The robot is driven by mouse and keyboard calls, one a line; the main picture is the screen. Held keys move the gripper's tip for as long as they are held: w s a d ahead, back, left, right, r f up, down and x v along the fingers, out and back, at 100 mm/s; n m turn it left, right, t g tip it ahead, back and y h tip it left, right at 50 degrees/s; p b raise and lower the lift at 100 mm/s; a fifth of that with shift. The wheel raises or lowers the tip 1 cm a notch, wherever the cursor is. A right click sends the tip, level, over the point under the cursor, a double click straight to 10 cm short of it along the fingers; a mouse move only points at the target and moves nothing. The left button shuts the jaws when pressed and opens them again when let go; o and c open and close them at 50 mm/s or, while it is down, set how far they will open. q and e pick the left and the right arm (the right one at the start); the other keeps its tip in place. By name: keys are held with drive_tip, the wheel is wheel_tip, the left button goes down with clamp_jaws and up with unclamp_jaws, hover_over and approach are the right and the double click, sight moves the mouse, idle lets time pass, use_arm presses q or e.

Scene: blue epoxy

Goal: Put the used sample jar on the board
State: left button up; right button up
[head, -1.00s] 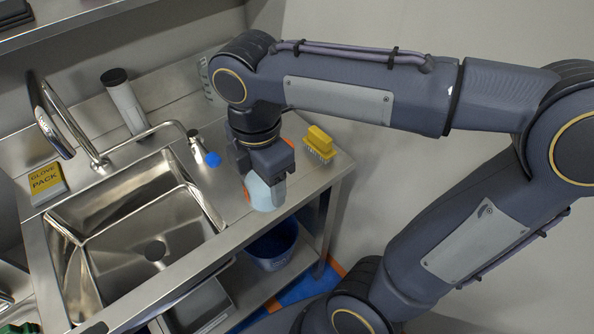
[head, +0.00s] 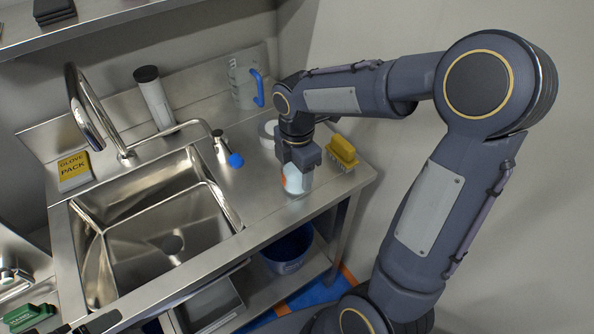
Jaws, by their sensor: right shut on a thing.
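The used sample jar (head: 294,181) is a pale, clear-looking jar with an orange patch on its side. It is near the front edge of the steel counter, right of the sink. My right gripper (head: 299,163) points down and is shut on the jar from above, hiding its top. I cannot tell whether the jar's base touches the steel. No separate board can be made out; the bare steel top (head: 258,190) lies right of the sink. My left gripper is not in view.
A yellow brush (head: 342,151) lies right of the jar. A white round thing (head: 266,130) and a blue-handled clear jug (head: 243,88) stand behind. The sink (head: 150,215) and tap (head: 88,112) are left. A blue bucket (head: 287,250) is below.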

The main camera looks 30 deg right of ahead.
drive_tip(key=shift+f, duration=0.35)
drive_tip(key=shift+f, duration=0.15)
drive_tip(key=o, duration=1.2)
wheel_tip(320, 180, up, 11)
drive_tip(key=s+a+f+m+t+y, duration=0.1)
drive_tip(key=s+m+t, duration=0.1)
drive_tip(key=s+m, duration=0.3)
drive_tip(key=s+a+f+m+t+y, duration=0.1)
drive_tip(key=s+m, duration=0.5)
drive_tip(key=m, duration=0.3)
drive_tip(key=s+a+f+m+t+y+p, duration=0.1)
drive_tip(key=s+a+m+t, duration=0.1)
drive_tip(key=s+m, duration=0.4)
drive_tip(key=shift+a+m+t+y, duration=0.1)
drive_tip(key=shift+m+t+y, duration=0.2)
drive_tip(key=shift+m+y, duration=0.1)
